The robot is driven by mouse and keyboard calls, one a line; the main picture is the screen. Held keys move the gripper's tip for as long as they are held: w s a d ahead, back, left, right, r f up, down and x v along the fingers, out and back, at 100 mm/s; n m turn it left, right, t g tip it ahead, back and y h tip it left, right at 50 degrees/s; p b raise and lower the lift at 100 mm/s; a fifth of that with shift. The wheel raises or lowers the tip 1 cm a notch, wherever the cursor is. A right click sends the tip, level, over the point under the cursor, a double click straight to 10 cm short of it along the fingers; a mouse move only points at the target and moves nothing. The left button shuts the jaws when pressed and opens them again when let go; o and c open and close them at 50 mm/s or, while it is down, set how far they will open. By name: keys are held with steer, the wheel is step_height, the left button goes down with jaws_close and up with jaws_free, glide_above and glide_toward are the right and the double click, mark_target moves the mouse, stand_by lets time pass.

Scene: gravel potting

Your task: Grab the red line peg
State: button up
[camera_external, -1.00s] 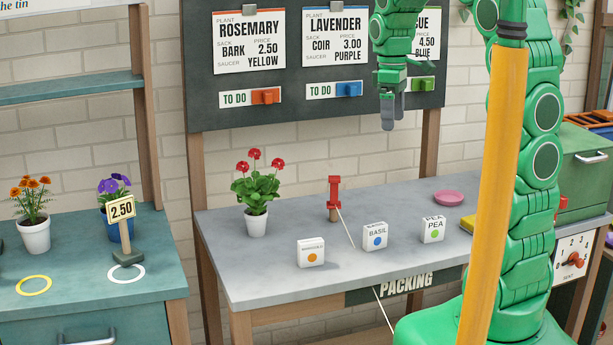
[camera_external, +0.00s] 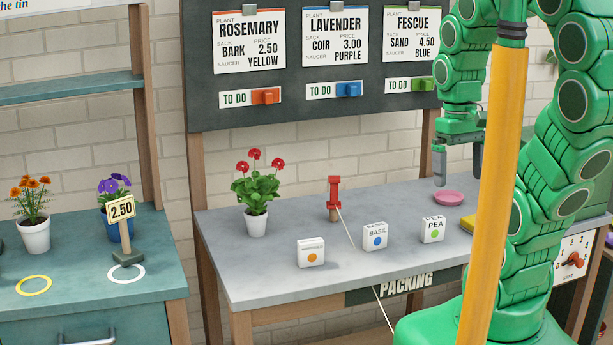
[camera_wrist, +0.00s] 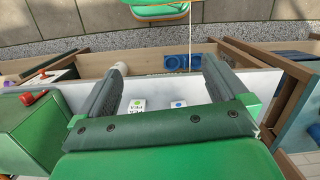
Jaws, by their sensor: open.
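The red line peg (camera_external: 334,192) stands upright on the grey packing table (camera_external: 290,280), toward the back and right of the red-flowered pot. A thin pale line runs from it down to the front edge and on below. I cannot make out the peg in the wrist view.
A potted red geranium (camera_external: 256,196) stands left of the peg. White seed boxes, including Basil (camera_external: 375,237) and Pea (camera_external: 433,229), stand in front. A pink saucer (camera_external: 448,197) lies below my gripper. The order board (camera_external: 320,111) rises behind.

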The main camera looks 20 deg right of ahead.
steer(key=s, duration=0.1)
steer(key=s+f+m, duration=0.1)
steer(key=s, duration=0.1)
steer(key=shift+s+f, duration=0.2)
steer(key=c, duration=0.9)
steer(key=shift+r, duration=0.1)
